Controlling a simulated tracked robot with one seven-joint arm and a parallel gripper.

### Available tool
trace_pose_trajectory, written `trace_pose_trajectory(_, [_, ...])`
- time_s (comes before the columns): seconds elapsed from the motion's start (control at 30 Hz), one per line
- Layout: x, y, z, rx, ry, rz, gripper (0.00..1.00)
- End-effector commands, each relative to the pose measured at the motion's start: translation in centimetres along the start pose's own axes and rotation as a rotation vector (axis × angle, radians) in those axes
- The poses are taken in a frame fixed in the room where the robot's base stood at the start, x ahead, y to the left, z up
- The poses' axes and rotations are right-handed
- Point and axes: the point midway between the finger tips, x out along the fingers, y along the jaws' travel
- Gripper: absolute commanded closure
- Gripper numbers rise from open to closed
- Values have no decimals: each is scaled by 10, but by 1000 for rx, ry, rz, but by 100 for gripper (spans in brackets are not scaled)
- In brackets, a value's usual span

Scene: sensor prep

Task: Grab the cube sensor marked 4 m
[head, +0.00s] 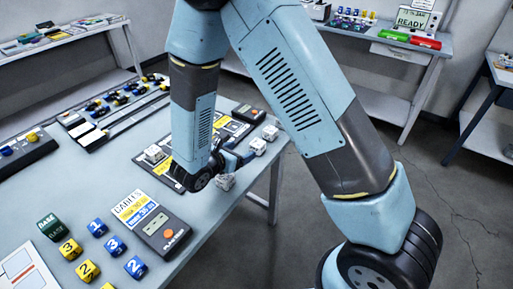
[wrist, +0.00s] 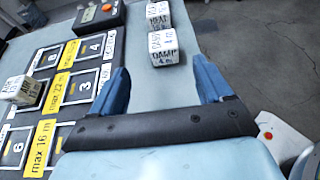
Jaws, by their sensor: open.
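A white cube sensor (wrist: 164,48) printed "DAMP 4 m" sits on the pale table just beyond my fingertips, roughly centred between them in the wrist view. It also appears in the head view (head: 258,147), where its print is too small to read. A second white cube (wrist: 157,14) stands right behind it; its marking is unclear. My gripper (wrist: 161,68) is open and empty, its two blue fingers apart and pointing toward the marked cube. In the head view my gripper (head: 234,160) is low over the table's right edge, partly hidden by my arm.
A board (wrist: 68,82) with numbered squares and yellow labels lies left of my fingers, with a white cube (wrist: 20,90) on it. A dark device (head: 249,113) stands behind the cubes. Open floor lies to the right.

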Motion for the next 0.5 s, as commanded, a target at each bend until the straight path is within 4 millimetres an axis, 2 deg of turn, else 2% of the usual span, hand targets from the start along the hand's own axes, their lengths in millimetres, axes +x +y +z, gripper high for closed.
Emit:
trace_pose_trajectory(0.1, [23, -1, 0, -1, -1, -5, 21])
trace_pose_trajectory(0.3, [52, -1, 0, 0, 0, -3, 21])
trace_pose_trajectory(0.5, [64, -1, 0, 0, 0, -2, 21])
